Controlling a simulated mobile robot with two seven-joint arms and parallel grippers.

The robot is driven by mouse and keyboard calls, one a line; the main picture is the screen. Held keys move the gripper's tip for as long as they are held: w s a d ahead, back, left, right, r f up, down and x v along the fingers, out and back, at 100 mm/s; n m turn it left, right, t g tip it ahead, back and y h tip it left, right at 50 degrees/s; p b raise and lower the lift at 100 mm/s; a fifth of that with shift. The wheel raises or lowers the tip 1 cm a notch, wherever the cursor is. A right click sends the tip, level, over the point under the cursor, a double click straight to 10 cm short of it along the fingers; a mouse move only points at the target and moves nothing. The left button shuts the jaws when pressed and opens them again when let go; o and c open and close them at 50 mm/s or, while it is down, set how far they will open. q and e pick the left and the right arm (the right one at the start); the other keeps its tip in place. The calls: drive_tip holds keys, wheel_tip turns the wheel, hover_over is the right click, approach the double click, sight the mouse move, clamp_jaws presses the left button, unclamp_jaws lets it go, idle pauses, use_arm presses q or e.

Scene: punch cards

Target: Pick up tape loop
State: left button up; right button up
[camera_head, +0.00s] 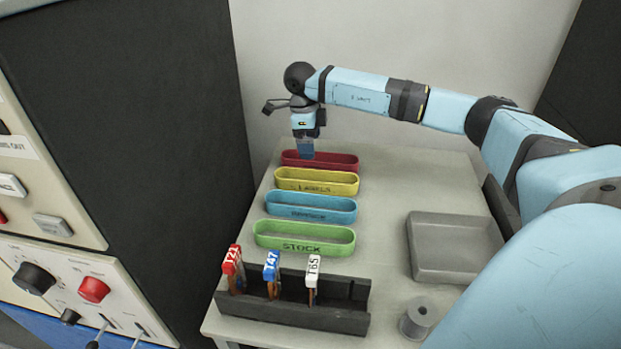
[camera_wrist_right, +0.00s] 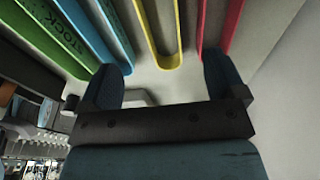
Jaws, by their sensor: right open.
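Several tape loops lie in a row on the grey table: a red loop (camera_head: 338,163) at the back, then a yellow loop (camera_head: 318,184), a blue loop (camera_head: 312,209) and a green loop (camera_head: 305,243) marked STOCK. My right gripper (camera_head: 305,153) is at the left end of the red loop and hides part of it. In the right wrist view my right gripper (camera_wrist_right: 164,82) is open, with nothing seen held between its fingers. There the end of the yellow loop (camera_wrist_right: 166,62) shows between the fingers, and the red loop (camera_wrist_right: 226,25) passes near the right finger. My left gripper is out of view.
A dark rack (camera_head: 335,315) at the front holds a red tag (camera_head: 232,262), a blue tag (camera_head: 271,268) and a white tag (camera_head: 312,270). A grey tray (camera_head: 455,272) and a grey spool (camera_head: 417,320) are at right. A dark cabinet stands left. Table between loops and tray is clear.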

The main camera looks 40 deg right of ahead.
hover_over(316, 179)
drive_tip(key=s+a, duration=0.1)
drive_tip(key=a, duration=0.1)
wheel_tip(316, 179, down, 7)
drive_tip(key=shift+s+a+f+b, duration=0.15)
drive_tip(key=shift+f+b, duration=0.05)
drive_tip(key=shift+b, duration=0.25)
drive_tip(key=f, duration=0.3)
drive_tip(key=f+b, duration=0.1)
drive_tip(key=f, duration=0.1)
drive_tip(key=shift+s+d, duration=0.25)
drive_tip(key=shift+d, duration=0.1)
drive_tip(key=shift+c, duration=0.5)
drive_tip(key=c, duration=0.9)
